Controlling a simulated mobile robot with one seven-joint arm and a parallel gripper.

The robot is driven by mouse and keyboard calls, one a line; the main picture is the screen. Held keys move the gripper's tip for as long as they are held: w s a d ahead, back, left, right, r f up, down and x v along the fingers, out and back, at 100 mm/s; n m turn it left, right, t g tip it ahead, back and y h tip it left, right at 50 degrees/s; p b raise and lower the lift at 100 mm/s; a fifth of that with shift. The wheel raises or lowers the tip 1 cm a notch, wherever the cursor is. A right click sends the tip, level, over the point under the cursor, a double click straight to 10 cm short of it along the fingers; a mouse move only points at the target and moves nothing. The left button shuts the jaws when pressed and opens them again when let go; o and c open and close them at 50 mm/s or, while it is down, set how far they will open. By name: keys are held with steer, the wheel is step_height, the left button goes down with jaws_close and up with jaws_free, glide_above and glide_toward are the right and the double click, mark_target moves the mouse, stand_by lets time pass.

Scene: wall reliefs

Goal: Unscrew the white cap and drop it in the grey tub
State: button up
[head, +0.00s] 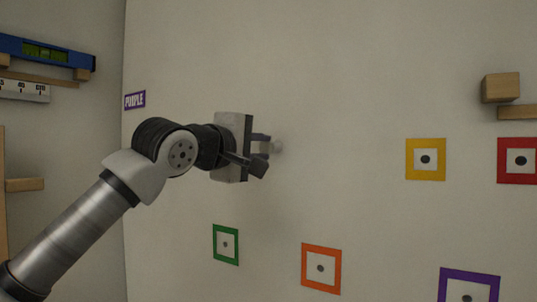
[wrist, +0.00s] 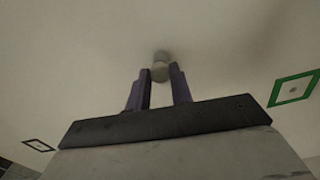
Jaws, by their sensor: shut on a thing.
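The white cap (head: 277,147) is small and pale and sits against the pale wall, just right of my fingertips in the head view. In the wrist view the cap (wrist: 160,73) is between the tips of my two purple-grey fingers, with a rounded pale part behind it at the wall. My gripper (head: 267,149) points at the wall and is shut on the cap; it also shows in the wrist view (wrist: 160,78). I cannot tell whether the cap still touches what is behind it. No grey tub shows in either view.
Square frames with dark centres are on the wall: green (head: 225,244), orange (head: 321,268), yellow (head: 426,159), red (head: 520,160) and purple (head: 468,287). A purple label (head: 135,100) is at upper left. A wooden block (head: 500,87) juts out at upper right. Wall around my gripper is bare.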

steer(key=shift+f+n+b, duration=0.15)
steer(key=shift+n+b, duration=0.65)
steer(key=shift+n, duration=0.4)
steer(key=shift+r+n+b, duration=0.2)
steer(key=shift+n+b, duration=0.2)
steer(key=shift+n, duration=1)
steer(key=shift+f+n+b, duration=0.1)
steer(key=shift+n+b, duration=0.3)
steer(key=shift+n, duration=0.2)
steer(key=n+b, duration=0.1)
steer(key=n, duration=0.1)
steer(key=shift+a+n, duration=0.1)
steer(key=shift+n, duration=0.2)
steer(key=shift+o, duration=0.6)
steer(key=shift+c, duration=0.6)
steer(key=shift+s, duration=0.1)
